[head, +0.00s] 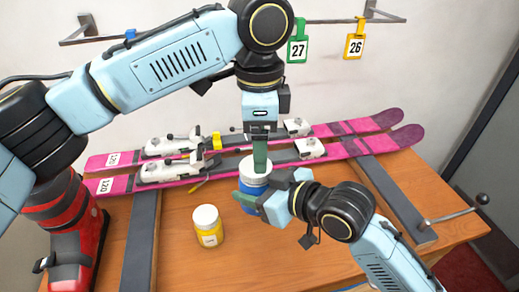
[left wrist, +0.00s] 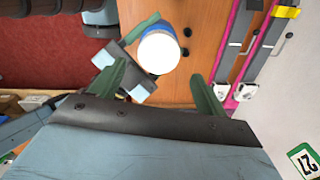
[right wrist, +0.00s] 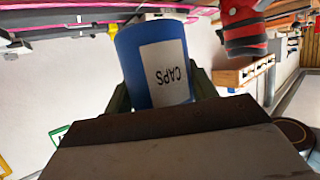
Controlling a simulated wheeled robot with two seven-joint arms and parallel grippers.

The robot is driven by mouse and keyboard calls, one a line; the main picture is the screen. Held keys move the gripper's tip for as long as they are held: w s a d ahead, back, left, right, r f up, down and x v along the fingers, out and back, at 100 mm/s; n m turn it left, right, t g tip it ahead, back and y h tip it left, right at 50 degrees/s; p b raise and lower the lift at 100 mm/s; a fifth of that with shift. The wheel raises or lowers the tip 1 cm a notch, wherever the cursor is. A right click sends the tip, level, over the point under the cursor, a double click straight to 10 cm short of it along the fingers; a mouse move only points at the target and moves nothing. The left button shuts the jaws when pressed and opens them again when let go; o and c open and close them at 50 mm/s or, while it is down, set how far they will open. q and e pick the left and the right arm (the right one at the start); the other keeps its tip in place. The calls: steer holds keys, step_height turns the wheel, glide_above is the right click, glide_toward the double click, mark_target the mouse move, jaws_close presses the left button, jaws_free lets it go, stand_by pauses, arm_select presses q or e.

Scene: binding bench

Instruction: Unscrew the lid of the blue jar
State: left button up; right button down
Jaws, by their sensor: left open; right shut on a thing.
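The blue jar (head: 247,186) with a white lid (head: 246,168) stands upright over the bench. My right gripper (head: 262,203) is shut around the jar's body from the right. The right wrist view shows the jar (right wrist: 155,65), with its "CAPS" label, between the fingers. My left gripper (head: 261,158) points straight down over the lid, and its finger hides part of the lid. In the left wrist view the round white lid (left wrist: 160,52) lies beyond the open green fingers (left wrist: 162,88), roughly midway between them; no contact shows.
Pink skis (head: 375,147) lie behind, across two dark supports. A red and black object (head: 75,240) is at left, a metal handle (head: 455,215) at right. Tags 27 (head: 298,48) and 26 (head: 355,45) hang behind.

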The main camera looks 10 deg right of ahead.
mark_target(256, 187)
arm_select(q)
steer(key=r+m, duration=0.2)
steer(key=r, duration=0.1)
steer(key=shift+s+a, duration=0.1)
steer(key=shift+a, duration=0.3)
steer(key=shift+f, duration=3.8)
steer(key=c, duration=1)
steer(key=shift+n, duration=0.7)
steer(key=shift+r, duration=0.3)
steer(key=shift+c, duration=0.2)
